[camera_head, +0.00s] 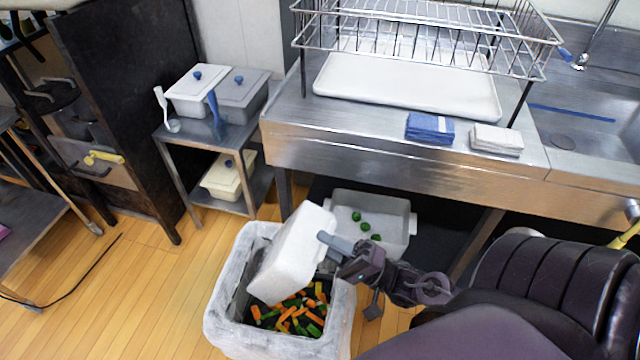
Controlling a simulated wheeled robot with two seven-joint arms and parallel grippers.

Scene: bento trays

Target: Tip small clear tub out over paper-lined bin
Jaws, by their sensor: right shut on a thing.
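My right gripper (330,245) is shut on the rim of a small whitish, cloudy tub (290,255). The tub is steeply tilted over the paper-lined bin (223,315), with its underside and side wall facing the camera; its inside is hidden. The bin stands on the floor with a pale crumpled liner. Orange and green vegetable pieces (300,315) lie inside the bin below the tub. The tub covers part of the bin's opening. My left gripper is out of view.
A whitish container (398,215) with several green pieces stands behind the bin, under the steel counter (400,155). A small steel shelf (215,140) with lidded boxes and ladles stands at the back left. The wooden floor (120,290) left of the bin is largely clear.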

